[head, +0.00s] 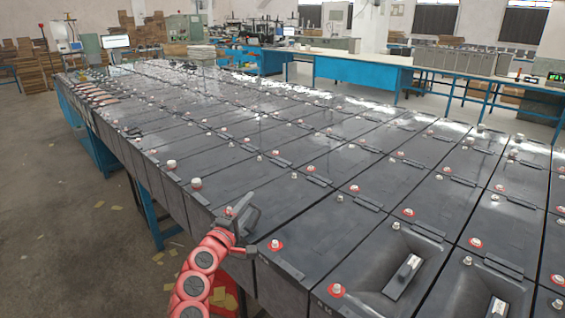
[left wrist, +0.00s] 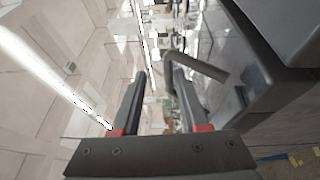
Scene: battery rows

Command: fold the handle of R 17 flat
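My left gripper (head: 242,208) is at the near edge of the battery rows, beside and slightly above a dark battery's corner. In the left wrist view my two dark fingers (left wrist: 160,84) with red bases stand apart, with nothing clearly held between them. A grey bar-shaped handle (left wrist: 207,68) sticks out from a dark battery (left wrist: 285,35) in that view, close to the right finger's tip; I cannot tell whether they touch. In the head view this handle is largely hidden by my gripper. No R 17 label is readable. My right gripper is not in view.
Rows of dark batteries (head: 335,228) with red and white terminals fill the table. Open floor (head: 60,210) lies left, with scattered paper. Blue workbenches (head: 355,72) stand behind.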

